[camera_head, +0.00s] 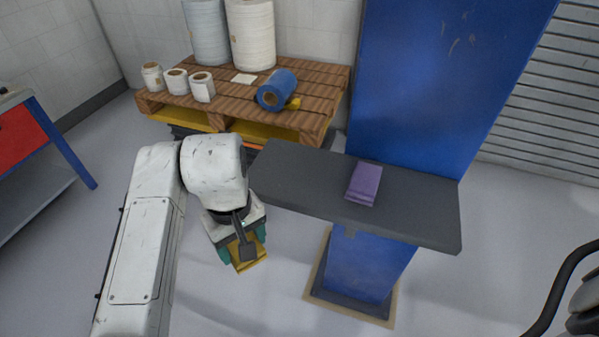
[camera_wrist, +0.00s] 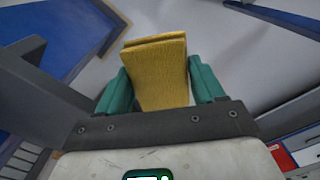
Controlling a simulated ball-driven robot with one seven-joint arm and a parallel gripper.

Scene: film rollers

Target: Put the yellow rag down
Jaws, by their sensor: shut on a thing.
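The yellow rag (camera_wrist: 160,75) is folded and held between the green fingers of my gripper (camera_wrist: 160,88) in the wrist view. In the head view the yellow rag (camera_head: 248,264) shows at the lower end of my gripper (camera_head: 243,250), partly hidden by it. My gripper is shut on the rag and hangs in the air over the floor, left of the grey shelf and below its left end in the picture.
A grey shelf (camera_head: 300,185) on a blue stand holds a folded purple rag (camera_head: 364,183); its left part is bare. Behind, a wooden pallet (camera_head: 225,107) carries white rolls (camera_head: 252,35) and a blue roll (camera_head: 277,90). A red and blue bench (camera_head: 25,135) stands at left.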

